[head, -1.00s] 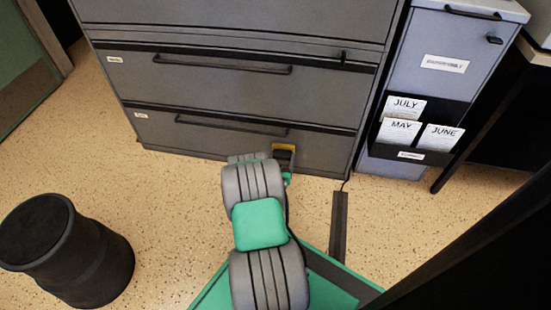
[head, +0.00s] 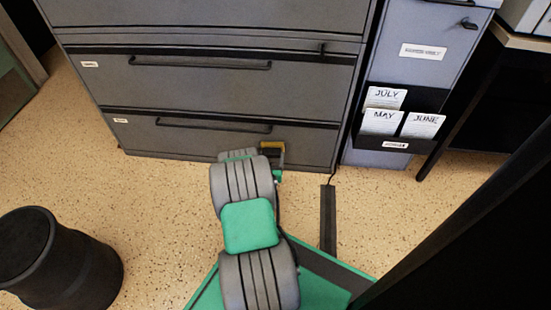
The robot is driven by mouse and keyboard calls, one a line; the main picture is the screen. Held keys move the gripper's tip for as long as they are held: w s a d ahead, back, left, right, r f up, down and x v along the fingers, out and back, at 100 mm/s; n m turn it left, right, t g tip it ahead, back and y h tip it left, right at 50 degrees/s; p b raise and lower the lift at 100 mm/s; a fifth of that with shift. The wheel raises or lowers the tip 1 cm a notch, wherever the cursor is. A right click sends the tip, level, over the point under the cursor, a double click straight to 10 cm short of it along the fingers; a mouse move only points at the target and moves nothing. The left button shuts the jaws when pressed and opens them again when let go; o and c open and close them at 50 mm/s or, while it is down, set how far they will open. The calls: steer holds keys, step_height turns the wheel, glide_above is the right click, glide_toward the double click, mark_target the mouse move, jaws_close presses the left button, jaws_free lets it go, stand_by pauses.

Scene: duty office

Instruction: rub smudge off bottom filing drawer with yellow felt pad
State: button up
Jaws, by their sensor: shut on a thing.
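The bottom filing drawer (head: 180,134) is the lowest grey front of the wide cabinet, with a dark bar handle. My gripper (head: 273,160) is at the lower right part of that drawer front, mostly hidden behind my arm. It is shut on the yellow felt pad (head: 272,147), of which a small yellow edge shows against the drawer. I cannot tell whether the pad touches the front. No smudge can be made out; it may be hidden by the pad or my arm.
A dark round bin (head: 62,262) stands on the speckled floor at left. A narrow grey cabinet (head: 418,85) with a black rack of month cards (head: 382,122) stands at right. A dark floor strip (head: 327,220) lies right of my arm.

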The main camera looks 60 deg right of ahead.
steer(key=shift+w+r, duration=0.2)
steer(key=shift+w, duration=0.3)
steer(key=shift+w+r, duration=0.15)
steer(key=shift+w, duration=0.35)
steer(key=shift+w+a, duration=0.55)
steer(key=shift+w, duration=0.5)
steer(key=shift+w+a, duration=0.5)
steer(key=shift+w, duration=0.5)
steer(key=shift+w+a, duration=0.55)
steer(key=shift+w, duration=0.5)
steer(key=shift+s, duration=0.1)
steer(key=f+p+v, duration=0.1)
steer(key=v, duration=0.5)
steer(key=shift+s, duration=0.2)
steer(key=shift+a+f, duration=0.15)
steer(key=shift+f+v, duration=0.2)
steer(key=shift+v, duration=1.25)
